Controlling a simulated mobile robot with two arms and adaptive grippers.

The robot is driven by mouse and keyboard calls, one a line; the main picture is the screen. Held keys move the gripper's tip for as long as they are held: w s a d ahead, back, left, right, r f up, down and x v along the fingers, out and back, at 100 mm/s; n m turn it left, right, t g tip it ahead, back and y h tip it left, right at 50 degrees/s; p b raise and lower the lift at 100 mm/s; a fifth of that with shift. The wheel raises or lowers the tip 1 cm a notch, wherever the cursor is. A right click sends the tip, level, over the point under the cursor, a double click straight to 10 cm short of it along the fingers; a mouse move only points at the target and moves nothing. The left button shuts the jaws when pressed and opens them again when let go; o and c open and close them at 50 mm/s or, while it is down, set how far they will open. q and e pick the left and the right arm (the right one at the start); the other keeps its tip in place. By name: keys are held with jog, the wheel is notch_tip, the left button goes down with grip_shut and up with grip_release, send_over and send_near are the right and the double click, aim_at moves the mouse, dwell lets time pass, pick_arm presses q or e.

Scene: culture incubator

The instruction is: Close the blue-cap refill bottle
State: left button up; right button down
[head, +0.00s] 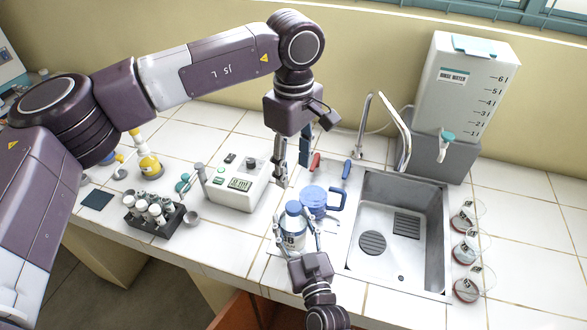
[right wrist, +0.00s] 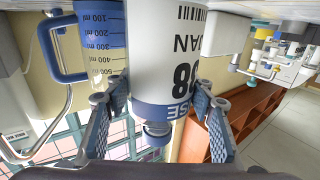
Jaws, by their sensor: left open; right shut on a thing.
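The white refill bottle (head: 292,238) stands upright on the counter, left of the sink. Its blue cap (head: 293,208) shows at its top; I cannot tell whether it is screwed tight. My right gripper (head: 297,236) reaches in from the front and is shut on the bottle body, with a finger on each side. In the right wrist view the bottle (right wrist: 165,55) appears upside down with printed lettering, between the fingers of the right gripper (right wrist: 160,112). My left gripper (head: 292,172) points down, open and empty, above and behind the bottle, beside the white device.
A blue graduated jug (head: 314,201) stands close behind the bottle, handle to the right. A white device (head: 236,188) and a tube rack (head: 152,220) are left. The sink (head: 400,276), rinse water tank (head: 462,88) and several dishes (head: 466,252) are right.

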jog(key=c, duration=0.8)
grip_release()
jog(key=shift+s, duration=0.1)
jog(key=shift+s+d+f, duration=0.1)
jog(key=shift+s, duration=0.15)
jog(key=v, duration=1.1)
jog(key=shift+s, duration=0.15)
